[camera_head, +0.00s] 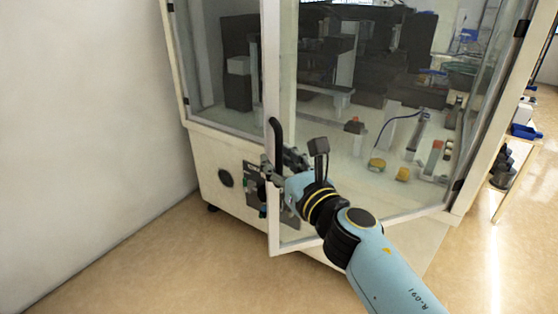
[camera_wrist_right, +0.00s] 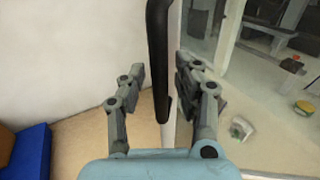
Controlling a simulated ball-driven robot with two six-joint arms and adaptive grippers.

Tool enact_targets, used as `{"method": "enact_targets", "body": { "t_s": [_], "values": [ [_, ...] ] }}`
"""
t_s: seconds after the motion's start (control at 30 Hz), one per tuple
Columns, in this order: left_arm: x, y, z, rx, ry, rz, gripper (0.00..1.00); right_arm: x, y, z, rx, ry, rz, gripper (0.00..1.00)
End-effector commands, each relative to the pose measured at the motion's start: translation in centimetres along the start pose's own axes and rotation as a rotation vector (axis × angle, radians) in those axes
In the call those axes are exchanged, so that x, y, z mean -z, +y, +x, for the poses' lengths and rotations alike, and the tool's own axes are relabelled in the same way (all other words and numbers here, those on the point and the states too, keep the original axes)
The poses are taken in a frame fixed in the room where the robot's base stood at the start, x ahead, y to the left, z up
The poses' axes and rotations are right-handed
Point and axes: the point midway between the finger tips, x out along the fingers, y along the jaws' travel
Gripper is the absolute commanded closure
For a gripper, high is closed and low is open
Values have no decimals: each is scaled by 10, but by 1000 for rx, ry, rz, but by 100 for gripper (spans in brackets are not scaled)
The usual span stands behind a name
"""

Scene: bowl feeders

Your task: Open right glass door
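The right glass door (camera_head: 335,175) has a pale frame and stands ajar, its left edge swung out from the cabinet. Its black vertical handle (camera_head: 277,132) is on that left edge. The handle also shows in the wrist view (camera_wrist_right: 159,55), running down between the fingers. My right gripper (camera_head: 279,163) is at the lower part of the handle. In the wrist view my right gripper (camera_wrist_right: 161,78) has its fingers apart, one on each side of the handle. The left finger has a clear gap to it; the right one is closer, and contact cannot be told. My left gripper is not in view.
The cabinet's pale base (camera_head: 225,150) stands behind the door. A wall (camera_head: 80,120) is at the left, with floor (camera_head: 150,265) free in front. A shelf with bins (camera_head: 522,131) stands at the right. A blue object (camera_wrist_right: 30,150) is at the wrist view's lower left.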

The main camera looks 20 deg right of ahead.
Motion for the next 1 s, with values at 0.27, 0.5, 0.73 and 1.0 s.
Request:
{"method": "enact_targets", "body": {
  "t_s": [0.27, 0.5, 0.73, 1.0],
  "values": [
    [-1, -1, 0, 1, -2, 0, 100, 0, 0, 0, 0, 0, 0, 100],
    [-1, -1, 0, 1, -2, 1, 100, 0, 0, 0, 0, 0, 0, 100],
    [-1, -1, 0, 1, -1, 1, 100, 0, 0, 0, 0, 0, 0, 100],
    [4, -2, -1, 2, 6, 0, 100, 0, 0, -6, -25, 1, -1, 100]
  ]
}}
